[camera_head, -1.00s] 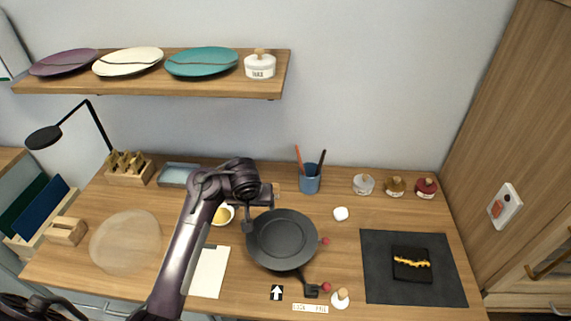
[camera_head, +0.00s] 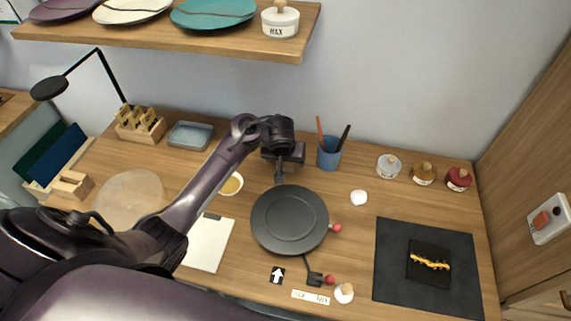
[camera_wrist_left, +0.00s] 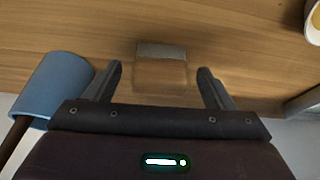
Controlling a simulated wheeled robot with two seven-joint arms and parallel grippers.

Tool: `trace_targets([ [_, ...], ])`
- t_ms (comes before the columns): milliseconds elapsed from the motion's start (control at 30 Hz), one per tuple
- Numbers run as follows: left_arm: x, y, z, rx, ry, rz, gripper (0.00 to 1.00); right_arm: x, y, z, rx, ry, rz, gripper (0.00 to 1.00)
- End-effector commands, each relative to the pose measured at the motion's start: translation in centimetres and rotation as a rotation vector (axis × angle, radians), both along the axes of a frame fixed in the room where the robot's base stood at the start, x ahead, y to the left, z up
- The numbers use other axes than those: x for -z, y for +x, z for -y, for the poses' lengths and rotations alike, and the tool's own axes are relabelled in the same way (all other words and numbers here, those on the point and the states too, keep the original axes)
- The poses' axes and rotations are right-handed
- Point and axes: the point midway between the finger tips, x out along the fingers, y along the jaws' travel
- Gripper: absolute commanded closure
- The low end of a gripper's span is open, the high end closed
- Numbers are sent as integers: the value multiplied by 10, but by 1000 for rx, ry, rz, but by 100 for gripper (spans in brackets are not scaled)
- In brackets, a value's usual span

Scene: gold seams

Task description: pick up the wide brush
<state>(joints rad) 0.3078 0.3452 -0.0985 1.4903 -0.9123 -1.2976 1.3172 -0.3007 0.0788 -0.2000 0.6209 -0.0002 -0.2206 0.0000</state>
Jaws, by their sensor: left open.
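My left gripper (camera_head: 280,172) is above the back of the table, between the blue cup and the small bowl. In the left wrist view it is open, its two fingertips (camera_wrist_left: 160,72) apart. Between and beyond them lies a short, wide piece with a grey band and a wooden body, probably the wide brush (camera_wrist_left: 160,74). It looks flat on the table and I see no finger touching it. In the head view my gripper hides it. My right gripper is not in view.
The blue cup (camera_head: 329,153) with two thin-handled tools stands close right of the gripper; it also shows in the left wrist view (camera_wrist_left: 62,85). The bowl (camera_head: 232,184) is at left. A dark round pan (camera_head: 289,219) lies in front. Several jars line the back right.

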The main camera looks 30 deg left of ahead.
Motion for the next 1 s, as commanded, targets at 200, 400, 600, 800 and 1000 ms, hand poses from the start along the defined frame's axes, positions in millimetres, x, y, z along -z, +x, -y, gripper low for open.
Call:
trace_targets([
  [200, 7, 3, -1, -2, 0, 2, 24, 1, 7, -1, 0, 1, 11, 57],
  [400, 7, 3, -1, -1, 0, 1, 35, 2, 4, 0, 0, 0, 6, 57],
  [600, 7, 3, -1, -1, 0, 1, 62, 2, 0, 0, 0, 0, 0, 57],
  [800, 7, 3, -1, -1, 0, 1, 72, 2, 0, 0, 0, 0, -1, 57],
  [1000, 4, 3, -3, 0, 1, 0, 72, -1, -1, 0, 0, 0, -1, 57],
])
